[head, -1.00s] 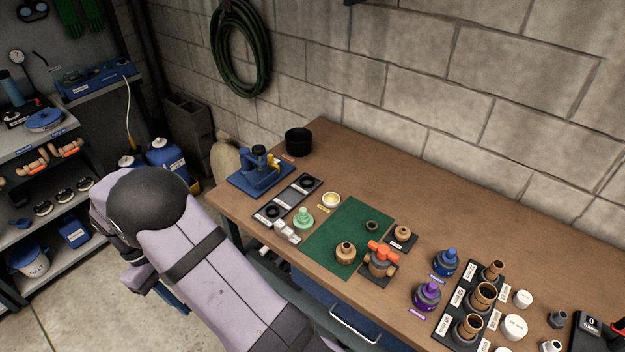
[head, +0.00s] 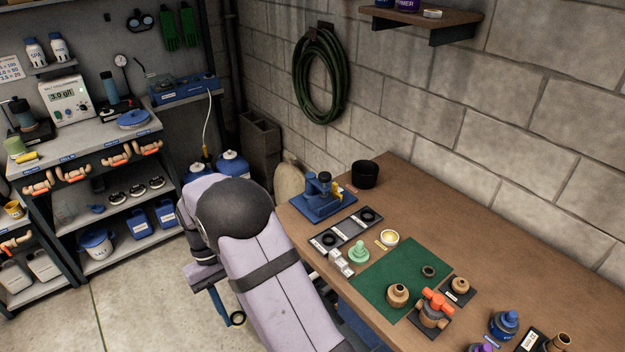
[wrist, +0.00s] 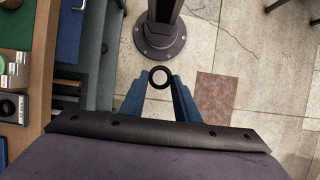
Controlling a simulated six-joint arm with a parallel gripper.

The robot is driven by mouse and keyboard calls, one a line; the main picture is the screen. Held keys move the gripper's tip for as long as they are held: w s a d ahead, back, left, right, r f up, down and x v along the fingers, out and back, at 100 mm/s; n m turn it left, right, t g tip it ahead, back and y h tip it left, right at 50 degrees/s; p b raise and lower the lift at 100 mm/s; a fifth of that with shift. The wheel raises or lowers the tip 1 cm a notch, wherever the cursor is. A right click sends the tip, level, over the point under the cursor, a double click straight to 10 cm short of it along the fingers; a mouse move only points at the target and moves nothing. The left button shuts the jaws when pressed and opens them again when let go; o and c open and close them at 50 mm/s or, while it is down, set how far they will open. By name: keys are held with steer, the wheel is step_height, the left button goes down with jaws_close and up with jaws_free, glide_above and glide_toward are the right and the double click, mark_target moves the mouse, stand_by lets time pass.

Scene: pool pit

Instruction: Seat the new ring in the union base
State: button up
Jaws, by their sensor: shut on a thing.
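My gripper (wrist: 159,82) has blue fingers shut on a small black ring (wrist: 159,77), held over the concrete floor beside the bench. In the head view the gripper (head: 228,308) and the ring (head: 237,318) show low, left of the bench's front edge. A tan threaded fitting (head: 398,294), apparently the union base, stands upright on the green mat (head: 375,282). I cannot see inside its top. A small dark threaded collar (head: 428,271) lies on the mat behind it. The gripper is well apart from both.
A blue fixture (head: 322,200) and black cup (head: 364,174) stand behind. Shelves (head: 100,155) are left; open floor lies between.

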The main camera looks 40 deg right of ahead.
steer(key=shift+d, duration=0.1)
steer(key=s+d+f+n+t+h+p, duration=0.2)
steer(key=d+n, duration=0.7)
steer(key=d, duration=2.3)
steer(key=s+d+r+n+t+h+p, duration=0.2)
steer(key=s+d+n, duration=0.7)
steer(key=s+d, duration=1.4)
steer(key=shift+s+h+p, duration=0.3)
steer(key=shift+s+p, duration=0.75)
steer(key=shift+s, duration=0.1)
steer(key=shift+f, duration=0.2)
steer(key=shift+f+b, duration=2.25)
steer(key=shift+b, duration=0.35)
